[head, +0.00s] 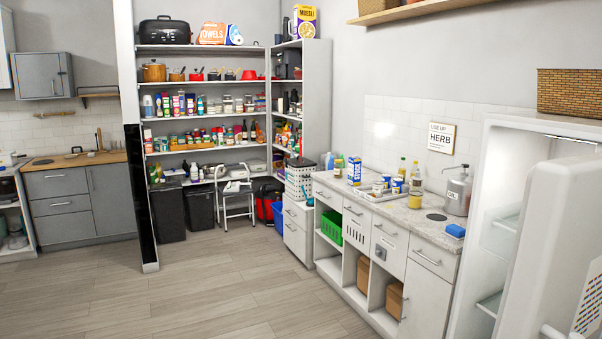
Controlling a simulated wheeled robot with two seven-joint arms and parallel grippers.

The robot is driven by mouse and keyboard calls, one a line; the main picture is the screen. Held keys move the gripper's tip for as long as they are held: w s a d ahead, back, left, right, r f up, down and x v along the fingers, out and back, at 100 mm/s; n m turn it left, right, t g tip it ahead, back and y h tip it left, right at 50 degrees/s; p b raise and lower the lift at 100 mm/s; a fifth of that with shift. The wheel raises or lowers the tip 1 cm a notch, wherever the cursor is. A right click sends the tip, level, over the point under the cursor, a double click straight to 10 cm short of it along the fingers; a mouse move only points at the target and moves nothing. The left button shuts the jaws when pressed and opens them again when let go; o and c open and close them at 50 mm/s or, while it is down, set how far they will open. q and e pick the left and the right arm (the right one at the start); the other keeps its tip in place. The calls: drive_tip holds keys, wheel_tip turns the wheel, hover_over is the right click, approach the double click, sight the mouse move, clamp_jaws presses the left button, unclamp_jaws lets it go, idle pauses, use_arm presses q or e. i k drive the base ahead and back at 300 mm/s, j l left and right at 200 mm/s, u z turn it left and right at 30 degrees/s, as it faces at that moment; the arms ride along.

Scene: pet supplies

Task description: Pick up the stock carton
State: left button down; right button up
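The stock carton (354,171) is a blue and white box with large lettering. It stands upright at the far left part of the grey speckled countertop (402,212) on the right side of the room. A low tray with tins and small packs stands just to its right, and bottles stand close behind it. Neither of my grippers shows in the head view.
An open white fridge (486,170) with its door (560,225) swung out fills the right edge. Pantry shelves (205,147) stand at the back. The wooden floor (200,290) is clear.

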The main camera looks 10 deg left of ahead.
sight(355, 164)
drive_tip(key=i+u, duration=0.3)
drive_tip(key=i, duration=3.3)
drive_tip(key=i+j+z, duration=0.15)
drive_tip(key=i, duration=0.85)
